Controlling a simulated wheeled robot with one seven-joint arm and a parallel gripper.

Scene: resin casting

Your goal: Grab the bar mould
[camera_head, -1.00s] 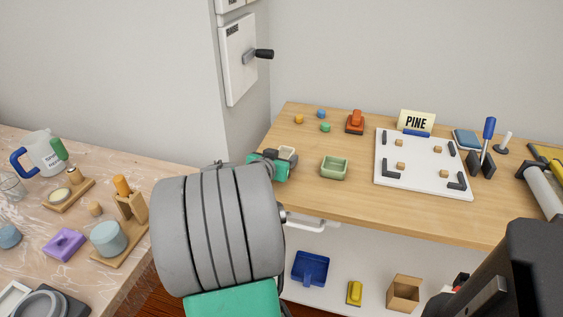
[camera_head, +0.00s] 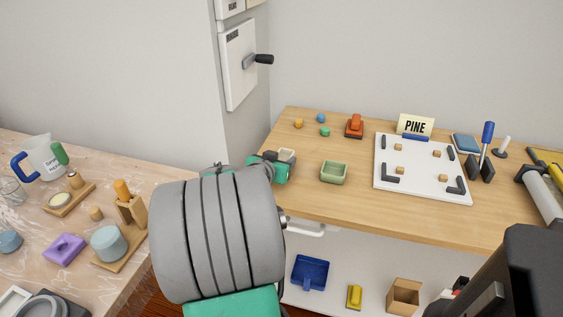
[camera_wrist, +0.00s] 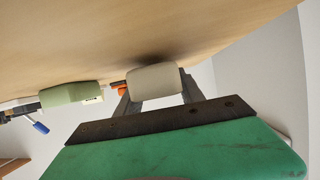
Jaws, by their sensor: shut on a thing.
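A small cream, box-shaped mould (camera_head: 286,154), which I take to be the bar mould, is at the left end of the wooden table. My gripper (camera_head: 282,161), with a green body, is shut on it. In the wrist view, the mould (camera_wrist: 155,81) sits between the two grey fingers, close against the table surface with a dark shadow beside it. I cannot tell whether it still touches the table. My arm hides part of the table's near left edge.
A green open tray (camera_head: 333,173) stands just right of my gripper. Small coloured pieces and an orange tool (camera_head: 354,126) lie behind. A white board (camera_head: 422,170) with black corner pieces is further right. A plastic-covered bench (camera_head: 30,238) with jug and moulds is at left.

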